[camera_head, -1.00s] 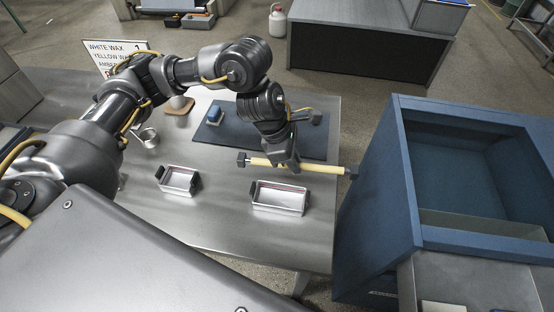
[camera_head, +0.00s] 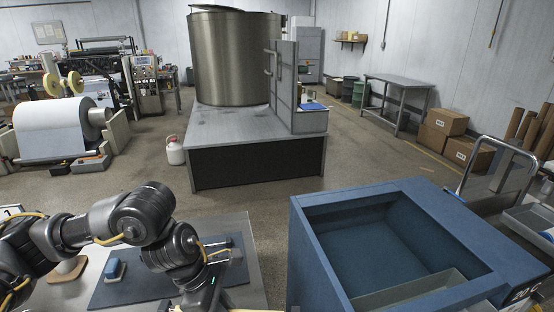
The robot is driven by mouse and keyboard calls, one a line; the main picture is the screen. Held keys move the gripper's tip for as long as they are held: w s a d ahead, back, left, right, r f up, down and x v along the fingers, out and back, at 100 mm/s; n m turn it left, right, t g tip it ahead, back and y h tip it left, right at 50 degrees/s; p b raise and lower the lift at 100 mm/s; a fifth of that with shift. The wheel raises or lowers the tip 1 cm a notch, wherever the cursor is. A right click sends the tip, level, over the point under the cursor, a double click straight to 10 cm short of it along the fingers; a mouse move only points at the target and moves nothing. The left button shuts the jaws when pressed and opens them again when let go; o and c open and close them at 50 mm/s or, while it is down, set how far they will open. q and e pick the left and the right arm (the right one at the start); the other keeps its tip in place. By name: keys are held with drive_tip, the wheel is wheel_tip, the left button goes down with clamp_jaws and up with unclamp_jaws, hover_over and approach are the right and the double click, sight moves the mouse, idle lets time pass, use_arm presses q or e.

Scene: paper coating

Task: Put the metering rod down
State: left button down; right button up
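My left arm comes in from the left, and its gripper (camera_head: 197,301) is at the bottom edge, with the fingertips cut off. A thin pale-yellow sliver of the metering rod (camera_head: 243,310) shows at the bottom edge beside the gripper. Its dark ends are mostly out of view. The earlier picture shows this yellow rod held crosswise in the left gripper, above the front of the table. The dark blue mat (camera_head: 140,290) lies on the steel table (camera_head: 251,285) behind the gripper. My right gripper is not in view.
A blue block (camera_head: 115,270) and a metal fixture (camera_head: 222,250) are on the mat. A large open blue bin (camera_head: 330,215) stands at the right of the table. A grey platform (camera_head: 255,130) with a big metal tank (camera_head: 235,60) is behind, across open floor.

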use_arm(q)
drive_tip(key=w+a+r+m+g+y, duration=0.1)
drive_tip(key=a+m+g, duration=0.1)
drive_tip(key=a+m, duration=0.5)
drive_tip(key=a, duration=0.3)
drive_tip(key=shift+w+r+g, duration=0.15)
drive_tip(key=shift+w+g, duration=0.2)
drive_tip(key=shift+g, duration=0.05)
drive_tip(key=shift+w+a+r, duration=0.2)
drive_tip(key=shift+a+r, duration=0.15)
drive_tip(key=shift+a, duration=0.05)
